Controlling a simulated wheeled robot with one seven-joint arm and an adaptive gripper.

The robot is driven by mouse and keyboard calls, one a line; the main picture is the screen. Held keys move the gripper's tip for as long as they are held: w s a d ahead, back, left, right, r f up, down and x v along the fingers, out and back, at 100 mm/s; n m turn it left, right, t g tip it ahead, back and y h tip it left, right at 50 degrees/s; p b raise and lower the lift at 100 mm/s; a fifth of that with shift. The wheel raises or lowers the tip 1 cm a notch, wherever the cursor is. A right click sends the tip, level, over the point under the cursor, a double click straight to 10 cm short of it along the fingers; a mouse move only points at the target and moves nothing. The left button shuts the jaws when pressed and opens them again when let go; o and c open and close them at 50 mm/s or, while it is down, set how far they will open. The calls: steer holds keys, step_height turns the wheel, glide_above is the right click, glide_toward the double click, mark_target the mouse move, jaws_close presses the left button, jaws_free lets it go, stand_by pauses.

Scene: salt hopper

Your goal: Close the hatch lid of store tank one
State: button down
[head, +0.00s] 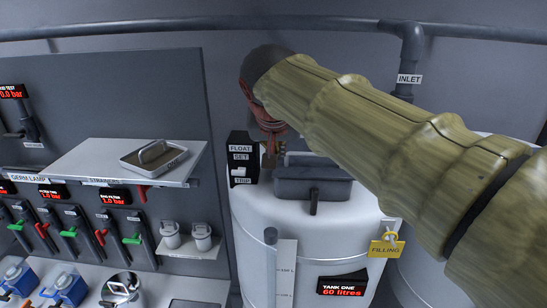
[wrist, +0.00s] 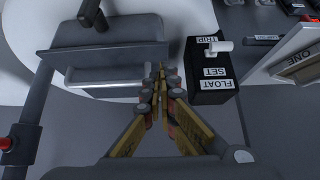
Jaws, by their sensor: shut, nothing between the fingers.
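Store tank one (head: 300,235) is the white tank with the "TANK ONE 60 litres" display. Its dark grey hatch lid (head: 313,186) is on top, with a short handle at the front edge. In the wrist view the lid (wrist: 105,37) lies beside a pale-edged, box-like hatch part (wrist: 105,82). I cannot tell how far the lid stands from shut. My gripper (head: 270,152) is behind and left of the lid, pointing down. In the wrist view its fingertips (wrist: 159,75) are together and empty, beside the hatch part and apart from the lid handle.
The black float set box (head: 242,157) stands close left of my gripper; it also shows in the wrist view (wrist: 211,75). A shelf (head: 95,160) with a tray (head: 153,155) is further left. A yellow "FILLING" tag (head: 386,247) hangs at the tank's right.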

steer(key=s+f+b+v, duration=0.1)
steer(key=v, duration=0.8)
steer(key=s+f+n+g+y+b, duration=0.15)
steer(key=s+f+n, duration=0.25)
steer(key=f, duration=0.8)
steer(key=s+d+f+m+b, duration=0.1)
steer(key=s+d+f+b, duration=0.4)
steer(key=f, duration=0.6)
steer(key=s+d+f+m+h+b, duration=0.1)
steer(key=s+d+f+b, duration=0.5)
steer(key=f, duration=0.5)
steer(key=s+d+f+m+b, duration=0.1)
steer(key=s+d+f+b, duration=0.4)
steer(key=d+f, duration=0.4)
step_height(320, 180, down, 2)
steer(key=shift+s+d+f+m+b, duration=0.2)
steer(key=shift+s+m+b, duration=0.15)
steer(key=shift+s, duration=0.4)
steer(key=c, duration=2.6)
jaws_free()
steer(key=shift+g, duration=0.25)
